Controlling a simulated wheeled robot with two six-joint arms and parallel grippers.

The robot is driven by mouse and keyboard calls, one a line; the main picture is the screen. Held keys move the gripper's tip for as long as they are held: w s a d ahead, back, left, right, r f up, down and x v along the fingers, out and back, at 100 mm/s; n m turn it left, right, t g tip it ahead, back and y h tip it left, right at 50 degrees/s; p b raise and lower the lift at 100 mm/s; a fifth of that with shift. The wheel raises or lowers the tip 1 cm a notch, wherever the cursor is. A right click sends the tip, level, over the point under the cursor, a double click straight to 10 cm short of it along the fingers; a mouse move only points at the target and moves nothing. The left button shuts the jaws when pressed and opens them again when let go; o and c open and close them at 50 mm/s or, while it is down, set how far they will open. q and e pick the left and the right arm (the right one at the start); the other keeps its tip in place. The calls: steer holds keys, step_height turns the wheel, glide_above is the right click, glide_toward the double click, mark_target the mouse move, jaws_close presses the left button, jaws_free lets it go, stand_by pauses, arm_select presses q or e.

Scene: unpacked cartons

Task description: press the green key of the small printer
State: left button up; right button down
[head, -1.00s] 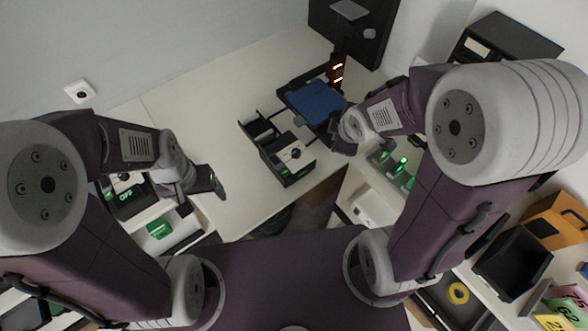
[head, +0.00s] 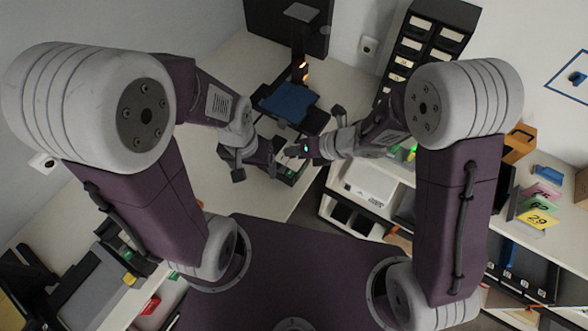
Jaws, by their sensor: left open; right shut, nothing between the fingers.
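The small printer, which I take to be the black box (head: 289,176) with a green glow on its side, stands on the white table below the blue-topped device. My grippers hide much of it, and I cannot clearly make out its green key. My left gripper (head: 254,172) is open at the printer's left side, its two dark fingers spread. My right gripper (head: 303,149) is shut and empty, reaching in from the right over or beside the printer's upper right. I cannot tell whether either gripper touches it.
A black device with a blue top (head: 288,101) stands just behind, with an orange-lit post (head: 301,70) beyond it. A black drawer cabinet (head: 427,42) stands at the back right. Shelves with bins and coloured number cards (head: 538,218) line the right.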

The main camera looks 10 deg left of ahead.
steer(key=shift+s, duration=0.1)
steer(key=shift+a, duration=0.1)
steer(key=b, duration=0.7)
glide_above(293, 174)
step_height(293, 174, down, 8)
steer(key=shift+f, duration=0.1)
steer(key=shift+f+b, duration=0.3)
steer(key=shift+b, duration=0.2)
stand_by(1.3)
steer(key=shift+f+b, duration=0.35)
steer(key=shift+b, duration=0.15)
steer(key=shift+f+b, duration=0.55)
steer(key=shift+b, duration=0.1)
stand_by(0.5)
steer(key=shift+r, duration=0.1)
steer(key=shift+r+p, duration=0.75)
steer(key=shift+r, duration=0.1)
